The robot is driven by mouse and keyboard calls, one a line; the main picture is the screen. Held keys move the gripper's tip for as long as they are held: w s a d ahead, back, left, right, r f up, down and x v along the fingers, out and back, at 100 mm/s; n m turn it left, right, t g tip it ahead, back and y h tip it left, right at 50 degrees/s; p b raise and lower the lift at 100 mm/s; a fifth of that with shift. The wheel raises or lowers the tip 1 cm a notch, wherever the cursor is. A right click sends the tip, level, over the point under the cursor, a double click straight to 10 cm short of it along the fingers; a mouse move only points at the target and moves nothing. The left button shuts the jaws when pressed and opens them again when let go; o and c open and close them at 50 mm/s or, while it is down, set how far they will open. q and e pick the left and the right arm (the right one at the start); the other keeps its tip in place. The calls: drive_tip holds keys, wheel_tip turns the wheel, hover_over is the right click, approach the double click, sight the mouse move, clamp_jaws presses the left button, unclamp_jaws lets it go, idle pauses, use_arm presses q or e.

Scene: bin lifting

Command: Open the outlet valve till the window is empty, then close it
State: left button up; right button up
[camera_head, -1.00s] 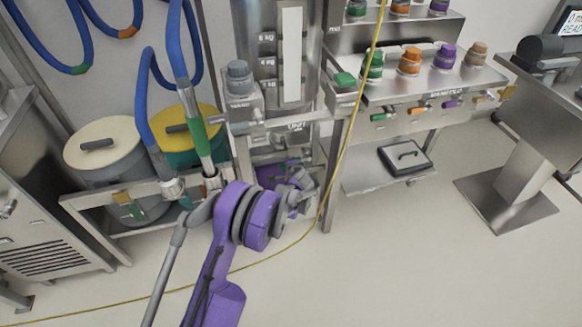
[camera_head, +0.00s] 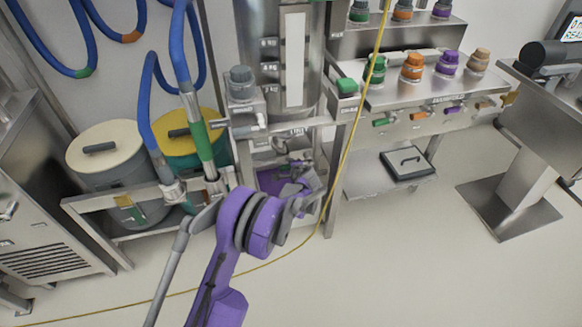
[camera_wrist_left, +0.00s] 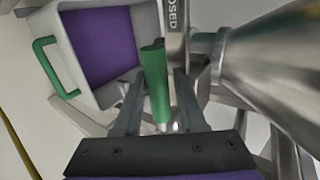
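The green outlet valve handle (camera_wrist_left: 156,84) shows in the left wrist view, beside a metal plate (camera_wrist_left: 174,22) with lettering ending in "OSED". My left gripper (camera_wrist_left: 160,108) is open, with one finger on each side of the handle. A gap shows between the handle and the right finger; contact on the left is unclear. In the head view my left gripper (camera_head: 301,178) is low in front of the hopper stand, and the handle cannot be made out there. The tall window (camera_head: 294,60) on the hopper shows white along its length. My right gripper is out of view.
A bin (camera_wrist_left: 98,45) with purple inside and a green side handle sits below the valve. A yellow cord (camera_head: 352,130) hangs beside the stand.

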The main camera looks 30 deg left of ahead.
use_arm(q)
drive_tip(key=shift+o, duration=1.3)
drive_tip(key=shift+d, duration=0.1)
drive_tip(key=p+v, duration=0.1)
drive_tip(key=v, duration=0.9)
drive_tip(key=shift+s+d+r+p, duration=0.2)
drive_tip(key=shift+s+p, duration=0.05)
drive_tip(key=shift+p, duration=0.15)
